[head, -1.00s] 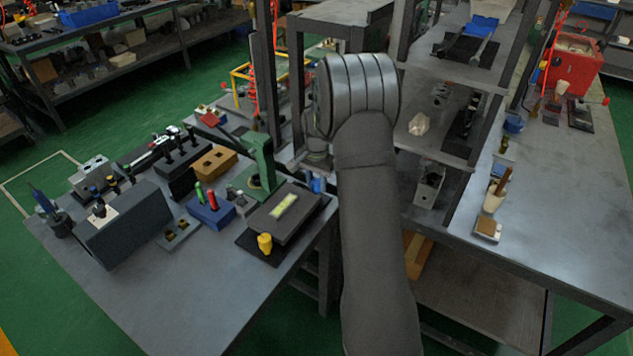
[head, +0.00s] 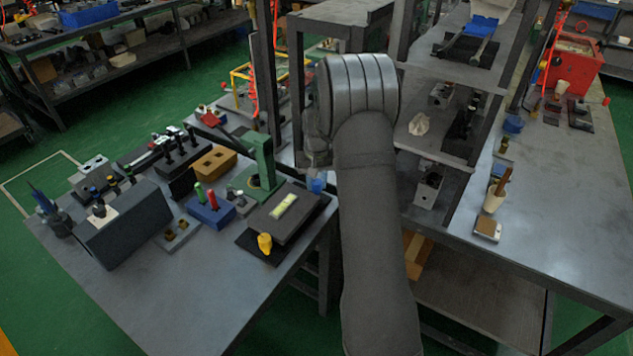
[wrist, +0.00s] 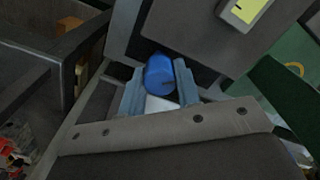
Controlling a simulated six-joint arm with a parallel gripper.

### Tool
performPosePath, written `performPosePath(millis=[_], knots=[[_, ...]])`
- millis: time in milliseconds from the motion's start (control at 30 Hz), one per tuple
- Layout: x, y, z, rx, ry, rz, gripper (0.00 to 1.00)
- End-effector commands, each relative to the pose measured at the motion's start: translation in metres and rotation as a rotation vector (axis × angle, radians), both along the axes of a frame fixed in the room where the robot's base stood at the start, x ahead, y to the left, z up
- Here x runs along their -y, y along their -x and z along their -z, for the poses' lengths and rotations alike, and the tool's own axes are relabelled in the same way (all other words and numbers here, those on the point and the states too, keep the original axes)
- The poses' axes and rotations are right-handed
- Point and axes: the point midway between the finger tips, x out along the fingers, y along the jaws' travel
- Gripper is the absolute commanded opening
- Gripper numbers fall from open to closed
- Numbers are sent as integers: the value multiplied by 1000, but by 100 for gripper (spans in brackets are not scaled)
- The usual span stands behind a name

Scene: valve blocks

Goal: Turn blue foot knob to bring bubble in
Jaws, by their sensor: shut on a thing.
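The blue foot knob (wrist: 160,75) sits at the edge of the dark levelling plate (wrist: 185,30), and in the head view (head: 317,182) it shows only in part beside my arm. My gripper (wrist: 160,82) is shut on the knob, with one finger on each side of it. In the head view my arm hides most of the gripper. The plate (head: 262,222) carries a yellow-green level vial (head: 284,206), part of which shows at the top of the wrist view (wrist: 245,10). The bubble is too small to make out. A yellow foot knob (head: 265,243) stands at the plate's front corner.
A green stand (head: 262,165) rises right behind the plate. A blue block with red and green pegs (head: 211,210) and a large grey block (head: 125,225) stand to the left. The front of the table (head: 180,300) is clear.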

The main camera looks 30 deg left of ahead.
Motion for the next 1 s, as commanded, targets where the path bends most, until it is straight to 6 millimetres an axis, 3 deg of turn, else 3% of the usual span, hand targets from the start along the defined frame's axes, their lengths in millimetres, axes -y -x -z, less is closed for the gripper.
performPosePath(millis=[667, 700, 800, 1000], knots=[[0, 1, 0, -1, 1, -76, 7], [0, 1, 0, -1, 1, -76, 32], [0, 1, 0, -1, 1, -76, 52], [-1, 1, 0, -3, 0, -76, 52]])
